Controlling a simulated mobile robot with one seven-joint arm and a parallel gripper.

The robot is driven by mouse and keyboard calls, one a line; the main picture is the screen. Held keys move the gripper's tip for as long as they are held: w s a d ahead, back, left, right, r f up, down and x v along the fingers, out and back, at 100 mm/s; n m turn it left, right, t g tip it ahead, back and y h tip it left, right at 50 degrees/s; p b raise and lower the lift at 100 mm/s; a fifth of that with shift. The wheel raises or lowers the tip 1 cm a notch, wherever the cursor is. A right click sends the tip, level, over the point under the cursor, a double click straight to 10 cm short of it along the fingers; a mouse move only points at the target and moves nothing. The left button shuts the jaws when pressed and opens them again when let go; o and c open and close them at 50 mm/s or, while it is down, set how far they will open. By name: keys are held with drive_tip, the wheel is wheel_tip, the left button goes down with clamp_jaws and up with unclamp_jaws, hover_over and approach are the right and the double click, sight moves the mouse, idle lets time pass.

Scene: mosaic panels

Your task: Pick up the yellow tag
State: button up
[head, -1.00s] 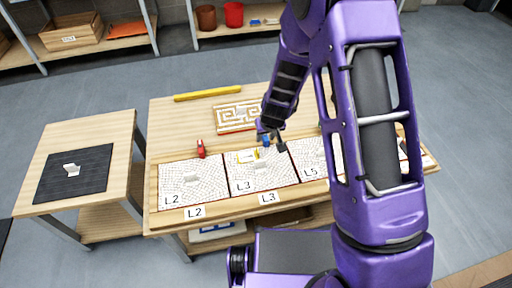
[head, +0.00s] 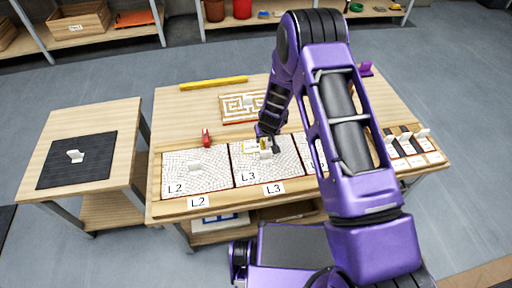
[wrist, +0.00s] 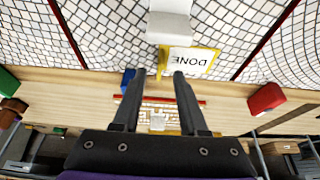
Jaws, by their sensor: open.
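The yellow tag (wrist: 190,62) is a white card reading "DONE" with a yellow border. It lies at the far edge of the middle mosaic panel L3 (head: 243,177), beside a white block (wrist: 170,26). I cannot tell the gripper's height above the panel.
Panel L2 (head: 190,174) lies left, with a red clip (head: 206,138) behind it. A red object (wrist: 267,98) and a blue one (wrist: 127,80) stand near in the wrist view. A patterned board (head: 233,107) and yellow bar (head: 213,83) lie behind. My arm hides much of panel L5.

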drive_tip(key=shift+x, duration=0.9)
drive_tip(key=shift+c, duration=0.3)
clamp_jaws()
wheel_tip(320, 180, up, 11)
drive_tip(key=p, duration=0.2)
drive_tip(key=shift+r, duration=0.25)
